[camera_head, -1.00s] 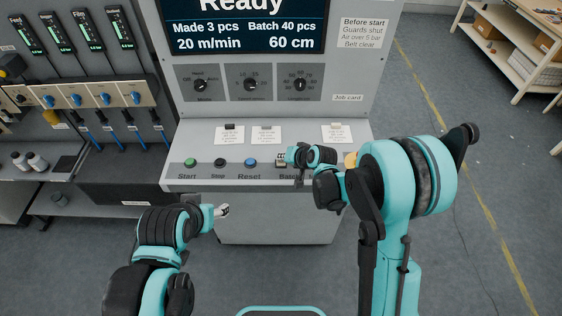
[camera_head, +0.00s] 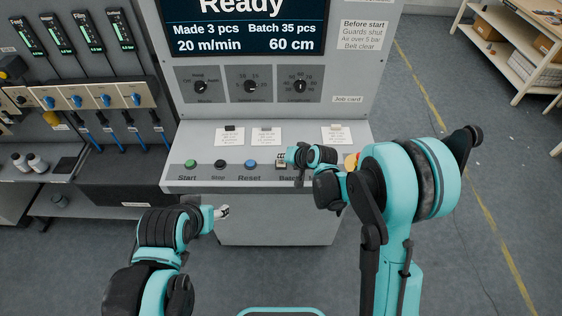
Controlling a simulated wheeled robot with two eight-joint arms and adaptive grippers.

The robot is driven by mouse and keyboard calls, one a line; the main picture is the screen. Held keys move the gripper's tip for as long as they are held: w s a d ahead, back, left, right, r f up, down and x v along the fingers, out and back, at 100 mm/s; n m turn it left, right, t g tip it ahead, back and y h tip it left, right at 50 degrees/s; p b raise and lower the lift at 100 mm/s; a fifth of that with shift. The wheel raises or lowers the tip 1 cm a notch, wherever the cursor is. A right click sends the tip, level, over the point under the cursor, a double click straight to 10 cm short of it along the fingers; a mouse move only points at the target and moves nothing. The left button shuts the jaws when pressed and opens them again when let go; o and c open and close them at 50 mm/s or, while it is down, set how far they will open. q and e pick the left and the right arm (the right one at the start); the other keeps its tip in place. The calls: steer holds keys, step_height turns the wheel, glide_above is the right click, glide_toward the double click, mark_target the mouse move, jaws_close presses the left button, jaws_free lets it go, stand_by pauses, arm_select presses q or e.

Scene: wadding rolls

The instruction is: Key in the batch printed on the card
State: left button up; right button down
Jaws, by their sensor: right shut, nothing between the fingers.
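The machine's display (camera_head: 243,27) reads Ready, Made 3 pcs, Batch 35 pcs, 20 m/min and 60 cm. Three small printed cards lie on the sloped panel: a left card (camera_head: 229,138), a middle card (camera_head: 266,138) and a right card (camera_head: 336,136). Their print is too small to read. The Batch control (camera_head: 281,163) sits right of the blue Reset button (camera_head: 251,164), partly hidden by my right gripper. My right gripper (camera_head: 289,157) is shut and empty at the Batch control; I cannot tell if it touches. My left gripper (camera_head: 222,212) hangs in front of the panel, its fingers too small to judge.
A green Start button (camera_head: 190,163) and a black Stop button (camera_head: 220,163) lie left of Reset. Three dials, including a middle dial (camera_head: 250,86), sit above the panel. A yellow-red button (camera_head: 351,161) is partly behind my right arm. A shelf (camera_head: 505,50) stands at the right.

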mark_target(282, 164)
steer(key=shift+r, duration=0.25)
steer(key=shift+r+p, duration=1.7)
steer(key=shift+r, duration=0.85)
steer(key=s+d+r+n+h+b, duration=0.1)
steer(key=s+d+r+b, duration=0.15)
steer(key=s+d, duration=0.35)
steer(key=s+d+r+h+b, duration=0.2)
steer(key=s+d+r, duration=0.2)
steer(key=s, duration=0.3)
steer(key=s+d+f+h+b, duration=0.1)
steer(key=s+d, duration=0.2)
steer(key=s, duration=0.4)
steer(key=s+d+f+h+b, duration=0.1)
steer(key=s+d+b, duration=0.1)
steer(key=s+d, duration=0.2)
steer(key=s, duration=0.3)
steer(key=shift+s+d+f+n, duration=0.2)
steer(key=shift+s+f+n, duration=0.2)
